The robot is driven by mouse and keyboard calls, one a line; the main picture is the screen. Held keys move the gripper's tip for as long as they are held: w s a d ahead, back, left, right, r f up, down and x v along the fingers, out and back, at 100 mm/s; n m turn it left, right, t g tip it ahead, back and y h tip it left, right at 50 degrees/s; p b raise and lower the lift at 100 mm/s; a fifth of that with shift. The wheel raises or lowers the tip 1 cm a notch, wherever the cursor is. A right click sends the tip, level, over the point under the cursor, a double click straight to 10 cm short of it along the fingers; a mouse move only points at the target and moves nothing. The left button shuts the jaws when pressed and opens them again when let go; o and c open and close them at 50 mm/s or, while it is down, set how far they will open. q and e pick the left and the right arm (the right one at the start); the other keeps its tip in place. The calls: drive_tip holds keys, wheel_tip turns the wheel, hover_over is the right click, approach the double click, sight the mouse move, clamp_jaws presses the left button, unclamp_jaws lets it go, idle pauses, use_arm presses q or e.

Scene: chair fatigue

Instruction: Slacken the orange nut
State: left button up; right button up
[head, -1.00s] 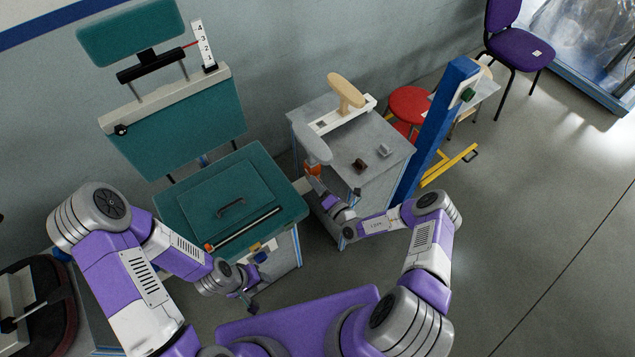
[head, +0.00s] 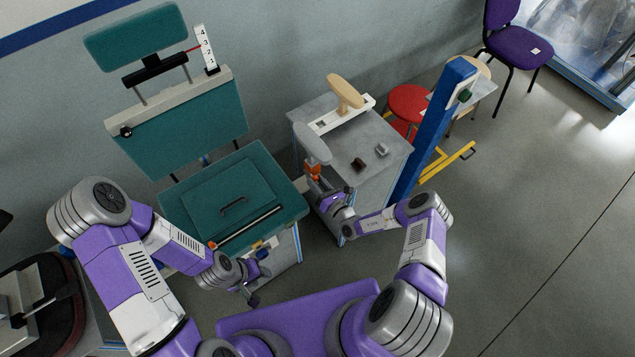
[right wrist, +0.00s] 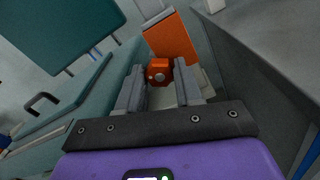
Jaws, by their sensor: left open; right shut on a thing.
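The orange nut (right wrist: 160,72) is a small block with a pale round centre, and it sits between the fingers of my right gripper (right wrist: 160,76) in the right wrist view. The gripper is shut on it. A larger orange part (right wrist: 170,38) stands just beyond the nut. In the head view my right gripper (head: 321,190) is just below the orange part (head: 313,170), under the grey armrest pad (head: 312,142). The nut is too small to tell apart there. My left gripper (head: 257,284) is open and empty, in front of the teal seat (head: 180,205).
A grey cabinet (head: 345,150) with a tan armrest (head: 345,90) and two small blocks stands beside my right gripper. A blue post (head: 435,125) with yellow feet is to its right. A rod (head: 250,228) lies along the seat's front. The floor at the right is clear.

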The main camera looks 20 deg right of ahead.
drive_tip(key=shift+r, duration=0.1)
idle(0.5)
drive_tip(key=o, duration=1)
drive_tip(key=shift+o, duration=0.2)
drive_tip(key=v, duration=0.7)
drive_tip(key=shift+s+d+p, duration=0.15)
drive_tip(key=shift+s+p, duration=0.1)
drive_tip(key=shift+p, duration=0.05)
